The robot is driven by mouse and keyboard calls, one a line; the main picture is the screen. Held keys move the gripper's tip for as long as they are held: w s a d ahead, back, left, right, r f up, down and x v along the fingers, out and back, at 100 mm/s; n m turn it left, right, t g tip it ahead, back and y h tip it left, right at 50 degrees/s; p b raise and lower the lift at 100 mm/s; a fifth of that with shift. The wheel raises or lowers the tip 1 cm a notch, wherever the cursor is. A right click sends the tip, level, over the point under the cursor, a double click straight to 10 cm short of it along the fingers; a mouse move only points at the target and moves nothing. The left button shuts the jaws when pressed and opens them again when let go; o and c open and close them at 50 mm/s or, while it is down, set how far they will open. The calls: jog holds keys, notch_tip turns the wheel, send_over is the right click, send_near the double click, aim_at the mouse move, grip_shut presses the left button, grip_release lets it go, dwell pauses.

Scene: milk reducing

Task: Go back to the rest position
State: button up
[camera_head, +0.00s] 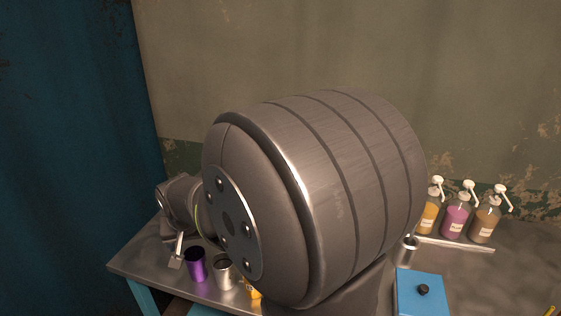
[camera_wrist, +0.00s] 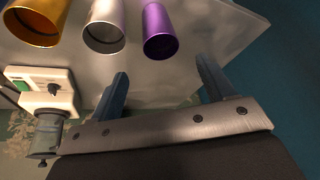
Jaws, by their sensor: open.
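My gripper (camera_wrist: 162,68) is open and empty in the wrist view, its two fingers spread apart. In the head view one finger of my gripper (camera_head: 176,252) shows at the left end of the table, left of the purple cup. The purple cup (camera_head: 195,266) stands in a row with a silver cup (camera_head: 225,275) and an orange cup (camera_head: 253,289), which is mostly hidden behind my arm. The purple cup (camera_wrist: 159,32), silver cup (camera_wrist: 104,27) and orange cup (camera_wrist: 38,20) also show in the wrist view, apart from the fingers.
My large arm joint blocks the middle of the head view. The metal table (camera_head: 138,262) has a tray (camera_head: 462,245) with orange, pink and brown pump bottles (camera_head: 456,220) at the right. A metal cup (camera_head: 407,252) and blue box (camera_head: 421,296) stand nearer. A white device (camera_wrist: 42,88) shows in the wrist view.

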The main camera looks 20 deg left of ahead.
aim_at(195, 256)
jog(key=x, duration=1.1)
jog(key=shift+s+f, duration=0.1)
jog(key=shift+f, duration=0.05)
jog(key=shift+r, duration=0.25)
jog(key=v, duration=1.2)
jog(key=x, duration=1.2)
jog(key=shift+f, duration=0.15)
notch_tip(195, 256, up, 16)
jog(key=w+d+m+h, duration=0.1)
jog(key=w+d+m, duration=0.1)
jog(key=w+d, duration=0.55)
jog(key=w+d+m+h, duration=0.1)
jog(key=w+d+m, duration=0.3)
jog(key=d, duration=0.6)
jog(key=w+d+m+h, duration=0.1)
jog(key=w+d, duration=0.1)
jog(key=d, duration=0.8)
jog(key=w+d+m+t, duration=0.1)
jog(key=w+d+m, duration=0.1)
jog(key=d, duration=0.8)
jog(key=shift+w+m+h, duration=0.3)
jog(key=shift+h, duration=0.1)
